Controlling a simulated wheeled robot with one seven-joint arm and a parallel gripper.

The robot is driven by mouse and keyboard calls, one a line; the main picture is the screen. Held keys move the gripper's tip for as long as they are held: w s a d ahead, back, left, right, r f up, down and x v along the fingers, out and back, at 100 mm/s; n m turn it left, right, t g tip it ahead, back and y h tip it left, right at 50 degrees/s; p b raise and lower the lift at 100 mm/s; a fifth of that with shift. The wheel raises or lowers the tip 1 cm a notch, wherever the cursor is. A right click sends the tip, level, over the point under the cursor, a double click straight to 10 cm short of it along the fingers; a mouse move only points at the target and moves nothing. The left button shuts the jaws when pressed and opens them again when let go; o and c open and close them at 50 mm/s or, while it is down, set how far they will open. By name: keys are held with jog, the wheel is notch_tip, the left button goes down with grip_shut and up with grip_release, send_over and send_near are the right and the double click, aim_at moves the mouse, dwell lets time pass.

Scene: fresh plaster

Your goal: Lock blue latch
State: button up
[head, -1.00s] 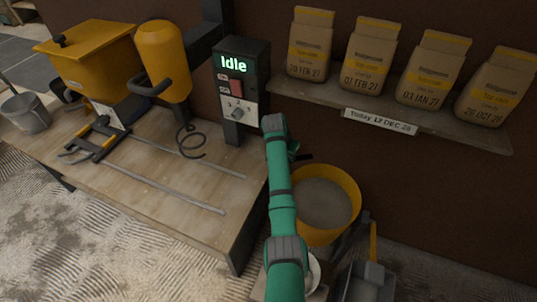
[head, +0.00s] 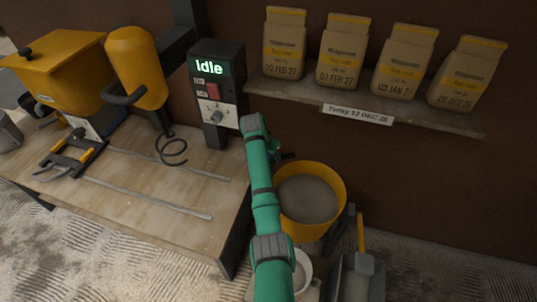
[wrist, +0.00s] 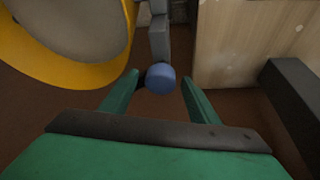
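A round blue knob (wrist: 160,77), which appears to be the blue latch's handle, sits at the end of a grey bar (wrist: 159,38) in the wrist view. My gripper (wrist: 160,84) is open, with one green finger on each side of the knob. A gap shows between the knob and the right finger; the left fingertip looks close to it, and contact cannot be told. In the head view my green arm reaches down beside the table, and the knob is hidden.
A yellow bucket (head: 337,208) of grey material stands right of my arm, and close at the left in the wrist view (wrist: 62,78). The wooden table (head: 150,205) is on the left. A control box (head: 222,65) reads "Idle". A shelf (head: 290,89) holds several paper bags.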

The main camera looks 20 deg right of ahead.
jog(key=shift+r, duration=0.15)
jog(key=s+a+r, duration=0.4)
jog(key=s+a, duration=0.5)
jog(key=a, duration=0.1)
jog(key=shift+a+r, duration=0.2)
jog(key=shift+a, duration=0.05)
